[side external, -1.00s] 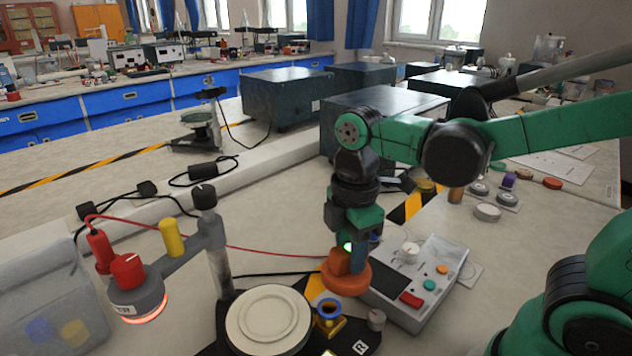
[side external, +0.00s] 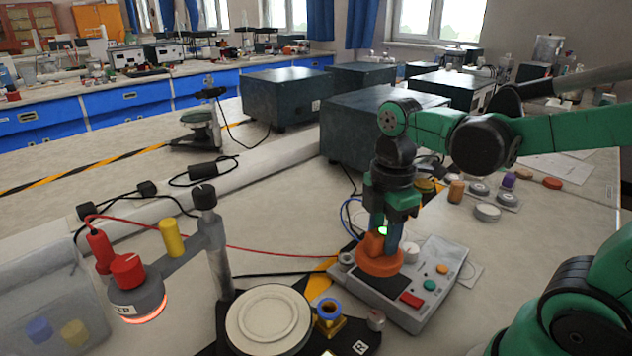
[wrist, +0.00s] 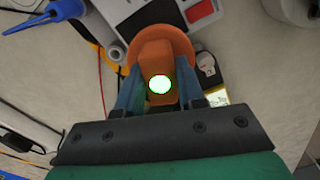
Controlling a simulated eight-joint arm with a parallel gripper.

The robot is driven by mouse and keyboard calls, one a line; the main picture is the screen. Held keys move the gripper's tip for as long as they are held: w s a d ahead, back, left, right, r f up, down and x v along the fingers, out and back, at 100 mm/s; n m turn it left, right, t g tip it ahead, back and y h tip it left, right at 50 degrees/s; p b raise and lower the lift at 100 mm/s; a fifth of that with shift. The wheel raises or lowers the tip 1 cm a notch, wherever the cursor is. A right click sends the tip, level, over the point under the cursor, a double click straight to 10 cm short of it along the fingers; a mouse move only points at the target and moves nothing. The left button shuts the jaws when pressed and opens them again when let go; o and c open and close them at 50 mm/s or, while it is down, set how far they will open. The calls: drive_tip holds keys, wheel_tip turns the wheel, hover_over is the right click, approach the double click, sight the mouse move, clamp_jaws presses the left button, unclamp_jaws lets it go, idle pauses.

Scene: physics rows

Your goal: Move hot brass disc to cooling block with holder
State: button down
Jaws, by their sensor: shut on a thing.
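My gripper (side external: 384,240) is shut on an orange holder with a wide round base (side external: 380,264). In the side view it is upright above the left part of the grey control box. In the wrist view the holder's stem (wrist: 157,62) is between the two fingers of my gripper (wrist: 160,88), with a bright green-white spot on it. I cannot make out a brass disc; the holder's underside is hidden. A round pale plate (side external: 268,318) sits on a black base at the front. I cannot tell which thing is the cooling block.
The control box (side external: 440,262) has red, green and orange buttons. A brass piece with a blue ring (side external: 328,312) stands right of the plate. A lamp-like heater head (side external: 138,300), glowing beneath, hangs from a post (side external: 215,250) at left. Dark boxes (side external: 365,120) stand behind.

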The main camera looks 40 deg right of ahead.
drive_tip(key=shift+d, duration=0.1)
drive_tip(key=shift+s+d, duration=0.25)
drive_tip(key=shift+d, duration=0.7)
drive_tip(key=shift+s+d, duration=0.2)
drive_tip(key=shift+d, duration=0.7)
drive_tip(key=shift+s+d, duration=0.25)
drive_tip(key=shift+d, duration=0.7)
drive_tip(key=shift+s+d, duration=0.25)
drive_tip(key=shift+d, duration=0.7)
drive_tip(key=shift+s+d, duration=0.2)
drive_tip(key=shift+d, duration=0.8)
drive_tip(key=shift+s+d, duration=0.25)
drive_tip(key=shift+d, duration=0.7)
drive_tip(key=shift+s+d, duration=0.2)
drive_tip(key=shift+d, duration=0.75)
drive_tip(key=shift+s+d, duration=0.25)
drive_tip(key=shift+d, duration=0.65)
drive_tip(key=shift+s+d, duration=0.2)
drive_tip(key=shift+d, duration=0.75)
drive_tip(key=shift+f, duration=2.4)
drive_tip(key=shift+f, duration=0.7)
